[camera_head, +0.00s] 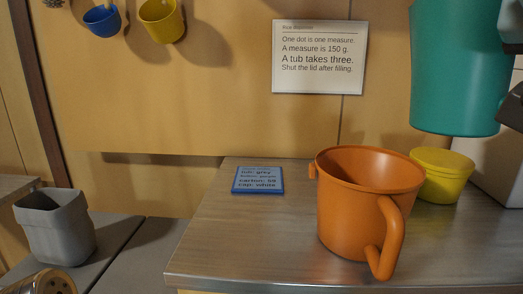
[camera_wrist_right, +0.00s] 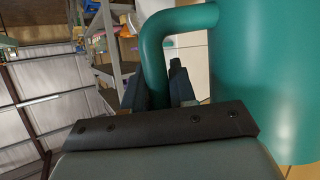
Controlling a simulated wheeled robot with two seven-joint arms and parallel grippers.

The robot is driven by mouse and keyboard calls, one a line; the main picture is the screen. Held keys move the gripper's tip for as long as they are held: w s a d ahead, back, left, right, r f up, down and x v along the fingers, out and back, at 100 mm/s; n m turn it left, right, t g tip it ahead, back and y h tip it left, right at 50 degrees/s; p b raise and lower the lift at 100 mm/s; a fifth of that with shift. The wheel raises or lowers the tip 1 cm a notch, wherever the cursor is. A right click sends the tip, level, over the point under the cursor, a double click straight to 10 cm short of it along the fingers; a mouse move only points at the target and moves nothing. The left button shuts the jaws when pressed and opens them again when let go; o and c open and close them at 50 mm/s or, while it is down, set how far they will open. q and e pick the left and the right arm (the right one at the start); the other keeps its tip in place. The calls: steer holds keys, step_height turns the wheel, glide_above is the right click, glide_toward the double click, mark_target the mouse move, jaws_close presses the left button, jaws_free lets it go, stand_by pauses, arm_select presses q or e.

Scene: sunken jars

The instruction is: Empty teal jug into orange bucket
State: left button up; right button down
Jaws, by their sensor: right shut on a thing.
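The teal jug (camera_head: 455,70) is held up at the top right of the head view, upright and above the counter. The orange bucket (camera_head: 366,210) stands upright on the counter to the left of the jug and lower, with its handle facing front right. In the right wrist view the teal jug (camera_wrist_right: 262,80) fills the right side. My right gripper (camera_wrist_right: 165,88) is shut on the jug's handle (camera_wrist_right: 150,50). In the head view only a dark part of that gripper shows at the right edge. The jug's inside is hidden. My left gripper is not in view.
A yellow tub (camera_head: 443,176) stands close behind the bucket on its right. A blue-framed card (camera_head: 258,180) lies on the counter (camera_head: 225,235) to the left. A grey tub (camera_head: 58,228) stands on a lower surface. Yellow and blue cups hang on the wall.

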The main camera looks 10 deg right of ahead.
steer(key=shift+w+a+r+n+g+h+p, duration=0.15)
steer(key=shift+r+n+g+h+p, duration=0.15)
steer(key=shift+n+g, duration=0.45)
steer(key=shift+w+a+r+n+g+h+p, duration=0.15)
steer(key=shift+r+n+g+p, duration=0.25)
steer(key=shift+n, duration=0.65)
steer(key=shift+w+a+r+n+g+h+p, duration=0.15)
steer(key=shift+r+n+g+h+p, duration=0.15)
steer(key=shift+n+g, duration=0.5)
steer(key=shift+s, duration=0.1)
steer(key=shift+r, duration=0.15)
steer(key=shift+w+a+r+n+g+h, duration=0.35)
steer(key=shift+w+r+n, duration=0.25)
steer(key=shift+w+n, duration=0.2)
steer(key=shift+w+a+r+n+g+h, duration=0.2)
steer(key=shift+w+r+n+g, duration=0.2)
steer(key=shift+w+r+n, duration=0.25)
steer(key=shift+w+f, duration=0.1)
steer(key=shift+w, duration=0.05)
